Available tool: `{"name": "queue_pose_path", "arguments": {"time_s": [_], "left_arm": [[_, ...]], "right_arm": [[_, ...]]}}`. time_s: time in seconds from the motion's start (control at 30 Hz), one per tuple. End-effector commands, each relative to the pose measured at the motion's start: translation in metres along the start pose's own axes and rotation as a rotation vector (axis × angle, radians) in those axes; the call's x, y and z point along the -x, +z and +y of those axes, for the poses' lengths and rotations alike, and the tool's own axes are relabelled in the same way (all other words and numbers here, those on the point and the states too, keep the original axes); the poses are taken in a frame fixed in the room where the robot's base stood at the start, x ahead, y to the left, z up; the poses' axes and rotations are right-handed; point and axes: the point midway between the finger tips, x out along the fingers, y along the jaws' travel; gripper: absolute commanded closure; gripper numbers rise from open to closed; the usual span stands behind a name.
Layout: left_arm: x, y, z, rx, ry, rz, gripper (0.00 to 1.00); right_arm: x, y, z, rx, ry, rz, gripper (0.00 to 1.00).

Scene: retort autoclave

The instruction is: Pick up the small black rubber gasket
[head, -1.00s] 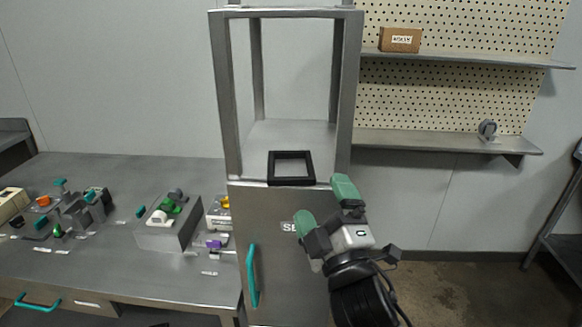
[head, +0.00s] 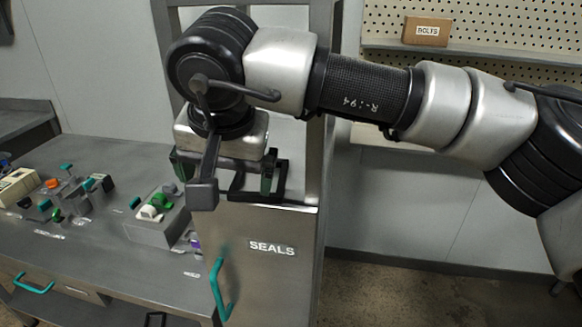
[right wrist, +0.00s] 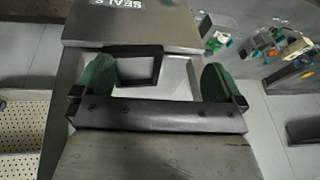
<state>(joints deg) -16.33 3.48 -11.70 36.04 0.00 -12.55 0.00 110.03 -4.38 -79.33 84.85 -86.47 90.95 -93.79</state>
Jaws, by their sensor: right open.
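The black gasket (head: 258,198) is a square ring lying flat at the front edge of the open-framed top of the SEALS cabinet. My right gripper (head: 226,172) is above it, pointing down, with its green fingers spread. In the right wrist view the gasket (right wrist: 157,66) shows between the open fingers of the right gripper (right wrist: 157,80), much nearer the left finger, which hides part of its left side. Nothing is held. In the head view my arm and fingers hide part of the gasket. My left gripper is not in view.
The SEALS cabinet (head: 265,270) has a teal handle (head: 221,290) and upright posts around its top. A steel bench (head: 95,245) with several small parts and a grey block (head: 155,228) stands on the left. A box labelled BOLTS (head: 425,31) is on the upper right shelf.

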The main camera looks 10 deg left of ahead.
Motion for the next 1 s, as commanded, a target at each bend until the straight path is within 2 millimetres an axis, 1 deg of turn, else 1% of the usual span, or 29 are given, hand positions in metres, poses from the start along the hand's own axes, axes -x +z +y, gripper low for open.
{"name": "queue_pose_path", "arguments": {"time_s": [0.03, 0.07, 0.17, 0.3, 0.4, 0.57, 0.6, 0.7, 0.8, 1.0], "left_arm": [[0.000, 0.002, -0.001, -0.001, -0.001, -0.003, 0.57], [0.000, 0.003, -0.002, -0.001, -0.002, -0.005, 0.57], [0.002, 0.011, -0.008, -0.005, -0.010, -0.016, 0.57], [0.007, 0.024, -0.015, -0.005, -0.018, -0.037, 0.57], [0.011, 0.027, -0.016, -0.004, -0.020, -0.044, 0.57], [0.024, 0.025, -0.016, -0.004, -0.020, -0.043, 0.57], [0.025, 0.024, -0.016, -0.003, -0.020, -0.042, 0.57], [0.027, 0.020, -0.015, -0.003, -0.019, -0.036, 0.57], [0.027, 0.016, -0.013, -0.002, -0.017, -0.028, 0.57], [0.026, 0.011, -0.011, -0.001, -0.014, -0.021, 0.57]], "right_arm": [[0.007, -0.008, 0.006, 0.015, 0.061, 0.051, 0.00], [0.010, -0.012, 0.010, 0.020, 0.089, 0.072, 0.00], [0.012, -0.019, 0.017, 0.029, 0.141, 0.106, 0.00], [-0.001, -0.022, 0.021, 0.031, 0.149, 0.109, 0.00], [-0.011, -0.024, 0.023, 0.031, 0.149, 0.108, 0.00], [-0.032, -0.028, 0.027, 0.030, 0.146, 0.105, 0.00], [-0.039, -0.029, 0.029, 0.029, 0.147, 0.105, 0.00], [-0.051, -0.030, 0.030, 0.028, 0.145, 0.106, 0.00], [-0.056, -0.030, 0.031, 0.028, 0.145, 0.108, 0.00], [-0.057, -0.030, 0.030, 0.028, 0.144, 0.109, 0.00]]}}
